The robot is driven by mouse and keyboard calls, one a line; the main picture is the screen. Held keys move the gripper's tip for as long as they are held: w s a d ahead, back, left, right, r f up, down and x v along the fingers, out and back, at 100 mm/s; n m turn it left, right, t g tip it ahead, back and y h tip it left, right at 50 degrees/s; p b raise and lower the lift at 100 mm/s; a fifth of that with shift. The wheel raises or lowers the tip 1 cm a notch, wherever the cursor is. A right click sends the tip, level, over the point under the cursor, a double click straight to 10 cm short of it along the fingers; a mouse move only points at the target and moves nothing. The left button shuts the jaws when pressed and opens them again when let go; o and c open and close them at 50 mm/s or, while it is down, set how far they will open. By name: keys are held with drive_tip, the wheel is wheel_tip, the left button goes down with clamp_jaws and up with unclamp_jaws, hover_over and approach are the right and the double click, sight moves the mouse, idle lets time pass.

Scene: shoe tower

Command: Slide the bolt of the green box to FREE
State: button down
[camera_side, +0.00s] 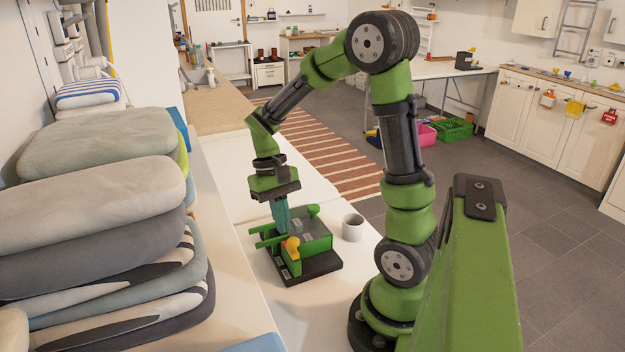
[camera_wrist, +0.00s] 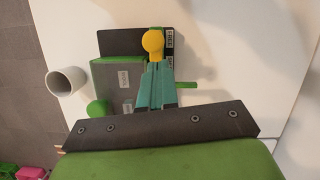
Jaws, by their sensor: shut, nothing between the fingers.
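The green box (camera_side: 316,238) sits on a dark base plate (camera_side: 318,266) on the white table. It also shows in the wrist view (camera_wrist: 106,72), partly hidden by my gripper. A yellow knob (camera_side: 292,243) is at the front of the box; in the wrist view the knob (camera_wrist: 153,42) lies just beyond my fingertips. Green bars stick out from the box's left side. My gripper (camera_side: 283,230) points down over the box's left part, with its teal fingers shut and empty, close to the yellow knob. I cannot tell whether they touch it. The bolt's position is not clear.
A white cup (camera_side: 352,227) stands just right of the box, close to it. A tall stack of grey cushions (camera_side: 100,220) fills the left. White table surface is clear in front of the box and behind it.

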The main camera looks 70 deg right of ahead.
sight(290, 240)
drive_tip(key=w+d+r+n+h, duration=0.1)
drive_tip(key=w+r+n, duration=0.4)
drive_tip(key=r, duration=0.5)
drive_tip(key=s+a+f+m, duration=0.1)
drive_tip(key=s+f, duration=0.4)
drive_tip(key=f, duration=0.5)
drive_tip(key=shift+a+f, duration=0.15)
drive_tip(key=shift+a, duration=0.35)
drive_tip(key=shift+s, duration=0.15)
drive_tip(key=shift+s+a+f, duration=0.1)
drive_tip(key=shift+s+a, duration=0.5)
drive_tip(key=shift+s, duration=0.25)
